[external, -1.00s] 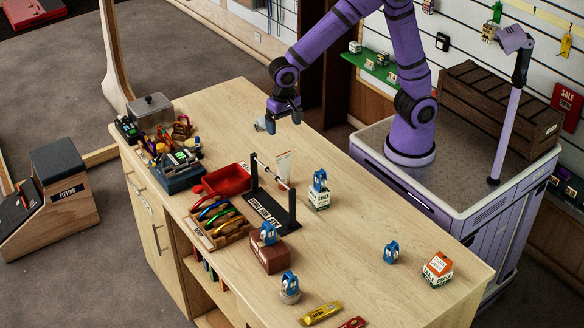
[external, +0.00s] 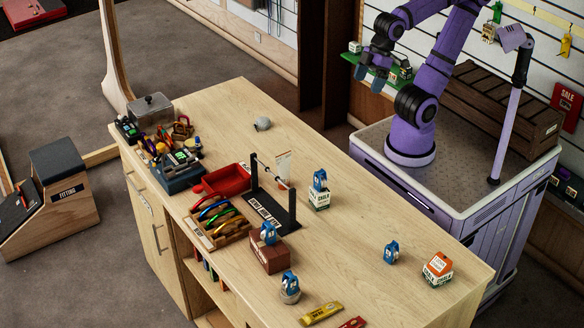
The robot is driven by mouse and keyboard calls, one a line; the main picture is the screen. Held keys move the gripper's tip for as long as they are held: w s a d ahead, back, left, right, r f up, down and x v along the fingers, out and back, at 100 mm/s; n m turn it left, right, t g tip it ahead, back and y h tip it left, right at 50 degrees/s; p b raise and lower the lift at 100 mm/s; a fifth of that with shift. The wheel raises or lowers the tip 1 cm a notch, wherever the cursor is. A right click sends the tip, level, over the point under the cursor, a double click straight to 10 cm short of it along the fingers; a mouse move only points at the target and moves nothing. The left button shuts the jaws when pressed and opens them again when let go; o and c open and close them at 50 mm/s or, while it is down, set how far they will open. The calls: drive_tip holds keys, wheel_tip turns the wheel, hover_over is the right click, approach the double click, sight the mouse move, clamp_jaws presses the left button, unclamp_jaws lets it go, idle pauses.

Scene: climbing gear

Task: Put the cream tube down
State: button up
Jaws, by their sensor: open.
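A yellow tube (external: 321,312) lies flat at the counter's front edge, with a red tube (external: 352,323) beside it, cut off by the frame. Which thing is the cream tube I cannot tell for sure. A small grey rounded object (external: 263,123) rests on the bare far part of the counter. My gripper (external: 362,76) is raised clear of the counter, in front of the green wall shelf in the picture. It is open and no object shows in it.
The wooden counter (external: 400,284) carries a black stand (external: 272,212), red tray (external: 225,181), tool rack (external: 216,220), brown block (external: 271,257), chalk box (external: 319,198) and orange-white box (external: 437,269). Blue devices stand around. The counter's far right side is mostly clear.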

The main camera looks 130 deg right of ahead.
drive_tip(key=shift+s+a+f+n+t, duration=0.15)
drive_tip(key=shift+s+a+n, duration=0.1)
drive_tip(key=shift+s+n, duration=0.5)
drive_tip(key=shift+s+a+n+t, duration=0.2)
drive_tip(key=shift+s+n, duration=0.25)
drive_tip(key=shift+s, duration=0.55)
